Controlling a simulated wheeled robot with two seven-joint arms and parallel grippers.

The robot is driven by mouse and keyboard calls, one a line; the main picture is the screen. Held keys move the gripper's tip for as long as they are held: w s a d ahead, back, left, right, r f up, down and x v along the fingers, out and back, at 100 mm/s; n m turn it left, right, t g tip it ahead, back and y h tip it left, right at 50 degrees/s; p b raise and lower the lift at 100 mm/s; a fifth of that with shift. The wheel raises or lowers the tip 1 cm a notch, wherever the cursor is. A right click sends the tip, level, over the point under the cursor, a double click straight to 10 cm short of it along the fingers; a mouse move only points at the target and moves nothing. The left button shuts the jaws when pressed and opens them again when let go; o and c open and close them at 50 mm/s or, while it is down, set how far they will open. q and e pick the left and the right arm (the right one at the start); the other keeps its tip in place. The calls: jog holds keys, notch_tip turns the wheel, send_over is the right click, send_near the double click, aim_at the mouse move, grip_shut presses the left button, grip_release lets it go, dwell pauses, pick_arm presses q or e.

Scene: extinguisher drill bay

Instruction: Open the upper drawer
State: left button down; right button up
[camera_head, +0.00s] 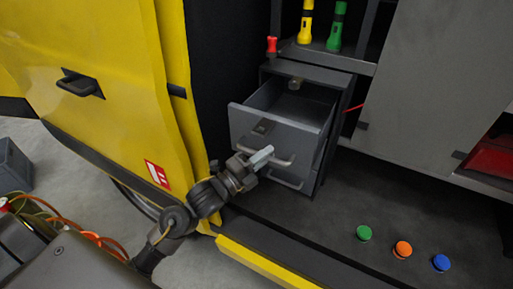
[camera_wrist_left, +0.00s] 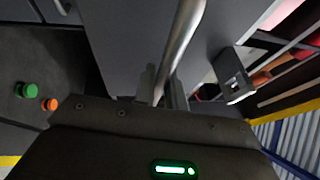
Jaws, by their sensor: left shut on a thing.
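A grey drawer cabinet (camera_head: 337,82) stands inside the yellow vehicle bay. Its upper drawer (camera_head: 313,135) is pulled out, and the inside that shows looks mostly empty. My left gripper (camera_head: 264,158) is at the front of this drawer, shut on its metal bar handle (camera_head: 284,163). In the left wrist view the handle (camera_wrist_left: 182,45) runs between the fingers of my left gripper (camera_wrist_left: 165,92). A dark latch-like block (camera_wrist_left: 232,75) sits on the drawer front beside it. The lower drawer's handle (camera_head: 287,182) shows below; that drawer looks shut. My right gripper is not in view.
A yellow flashlight (camera_head: 306,22) and a green flashlight (camera_head: 337,27) stand on the shelf above. A red-topped object (camera_head: 271,46) is beside the cabinet top. Green (camera_head: 364,233), orange (camera_head: 402,249) and blue (camera_head: 441,262) buttons are on the dark floor at right. The yellow door (camera_head: 100,75) is at left.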

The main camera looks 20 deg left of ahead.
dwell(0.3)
pick_arm(q)
jog(key=c, duration=1.5)
grip_release()
jog(key=shift+o, duration=0.2)
jog(key=shift+s, duration=0.1)
jog(key=b+v, duration=0.3)
jog(key=v, duration=0.7)
jog(key=shift+s+a+f, duration=0.15)
jog(key=shift+s+a, duration=0.05)
jog(key=shift+s, duration=0.15)
